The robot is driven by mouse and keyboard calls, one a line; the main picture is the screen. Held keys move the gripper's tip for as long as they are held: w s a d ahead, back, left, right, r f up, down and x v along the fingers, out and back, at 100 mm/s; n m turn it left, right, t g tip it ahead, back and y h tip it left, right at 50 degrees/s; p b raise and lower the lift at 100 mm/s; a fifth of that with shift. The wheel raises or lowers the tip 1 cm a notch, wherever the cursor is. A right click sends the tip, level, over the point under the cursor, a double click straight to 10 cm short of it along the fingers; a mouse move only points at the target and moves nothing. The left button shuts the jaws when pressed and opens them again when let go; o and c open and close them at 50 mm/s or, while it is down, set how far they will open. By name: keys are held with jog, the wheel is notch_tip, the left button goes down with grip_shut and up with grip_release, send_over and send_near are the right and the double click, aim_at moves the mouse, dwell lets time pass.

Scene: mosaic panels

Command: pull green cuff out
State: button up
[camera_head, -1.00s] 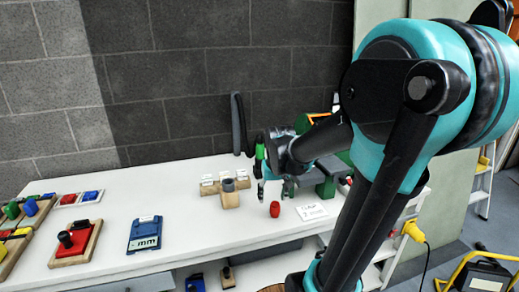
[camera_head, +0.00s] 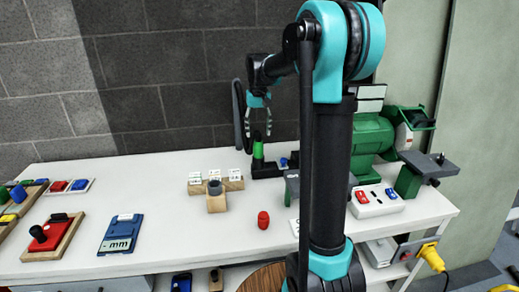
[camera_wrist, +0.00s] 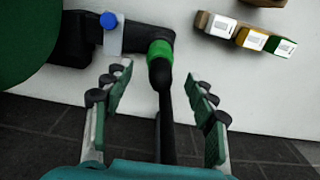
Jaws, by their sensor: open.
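The green cuff (camera_head: 258,150) is a small green ring around a black upright post near the back of the white table. In the wrist view the green cuff (camera_wrist: 160,50) sits around the black post, ahead of and between my fingers. My gripper (camera_head: 257,134) hangs above the back of the table, close over the cuff. In the wrist view my gripper (camera_wrist: 158,84) is open and empty, with its fingers to either side of the black post and apart from it. A blue knob (camera_wrist: 109,20) is on the black base left of the cuff.
A green bench machine (camera_head: 372,135) stands right of the cuff. A wooden block with labels (camera_head: 215,186) and a red cylinder (camera_head: 263,220) are in front. A white socket strip (camera_head: 376,201) lies to the right. The grey block wall is close behind.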

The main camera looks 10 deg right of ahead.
aim_at(258, 140)
dwell(0.3)
jog(key=shift+f, duration=4.5)
grip_shut()
jog(key=shift+r, duration=0.1)
jog(key=shift+r, duration=2.9)
jog(key=shift+r, duration=0.1)
jog(key=shift+r, duration=2.9)
